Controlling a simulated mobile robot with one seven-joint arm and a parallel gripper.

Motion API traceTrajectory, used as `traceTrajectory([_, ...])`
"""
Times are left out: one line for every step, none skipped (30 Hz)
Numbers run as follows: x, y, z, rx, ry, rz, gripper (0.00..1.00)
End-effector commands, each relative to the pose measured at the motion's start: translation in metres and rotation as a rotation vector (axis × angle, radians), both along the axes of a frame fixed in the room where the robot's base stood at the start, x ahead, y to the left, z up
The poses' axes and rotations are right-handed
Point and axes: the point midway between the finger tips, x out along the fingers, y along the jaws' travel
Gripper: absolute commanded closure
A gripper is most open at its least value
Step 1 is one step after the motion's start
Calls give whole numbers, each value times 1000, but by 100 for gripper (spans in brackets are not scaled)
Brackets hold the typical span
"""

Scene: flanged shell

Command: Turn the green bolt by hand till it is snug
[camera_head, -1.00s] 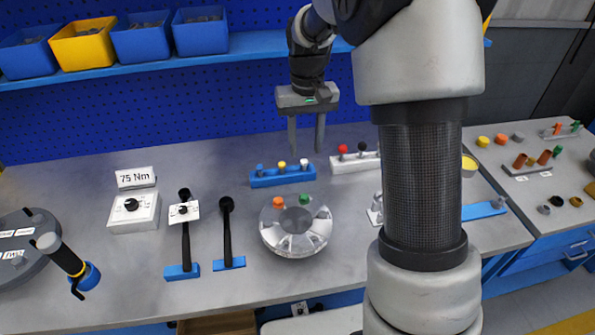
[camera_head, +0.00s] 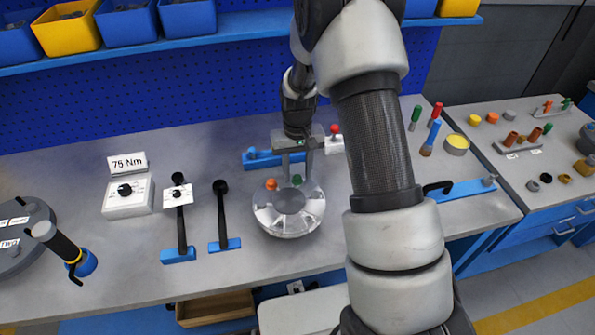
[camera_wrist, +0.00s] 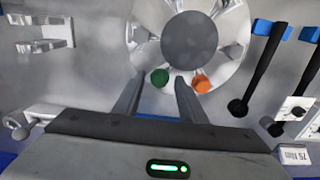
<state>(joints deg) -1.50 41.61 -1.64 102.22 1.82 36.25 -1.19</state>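The round metallic flanged shell (camera_head: 268,217) stands on the bench, and it also shows at the top of the wrist view (camera_wrist: 226,60). The green bolt (camera_head: 297,180) is at its rear rim; the wrist view shows its green head (camera_wrist: 160,77). An orange bolt (camera_head: 271,184) is beside it to the left, and to the right in the wrist view (camera_wrist: 201,83). My gripper (camera_head: 298,177) points down over the rear rim. Its fingers are open, one on each side of the green head, with gaps visible in the wrist view (camera_wrist: 159,80). I cannot tell whether the tips reach the head's height.
A blue rack (camera_head: 262,160) is just behind my gripper. Two black-handled tools (camera_head: 221,215) and a control box (camera_head: 129,198) labelled 75 Nm stand to the left. A blue-based tool (camera_head: 465,190) lies right of my arm. The bench in front of the shell is clear.

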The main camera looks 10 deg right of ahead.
Motion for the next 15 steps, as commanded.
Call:
traceTrajectory([0,0,-2,0,-1,0,62])
traceTrajectory([0,0,-3,0,-1,0,62])
traceTrajectory([0,0,-3,0,-2,0,62])
traceTrajectory([0,0,-4,0,-2,0,62])
traceTrajectory([0,0,-4,0,-2,0,62])
traceTrajectory([0,0,-4,0,-2,0,62])
traceTrajectory([0,0,-4,0,-2,0,62])
traceTrajectory([0,0,-4,0,-2,0,62])
traceTrajectory([0,0,-4,0,-2,0,62])
traceTrajectory([0,0,-4,0,-2,0,64])
traceTrajectory([0,0,-4,0,-2,0,69])
traceTrajectory([0,0,-4,0,-1,0,76])
traceTrajectory([0,0,-3,0,-1,0,81])
traceTrajectory([0,0,-3,0,-1,0,86])
traceTrajectory([0,0,-3,0,-1,0,93])
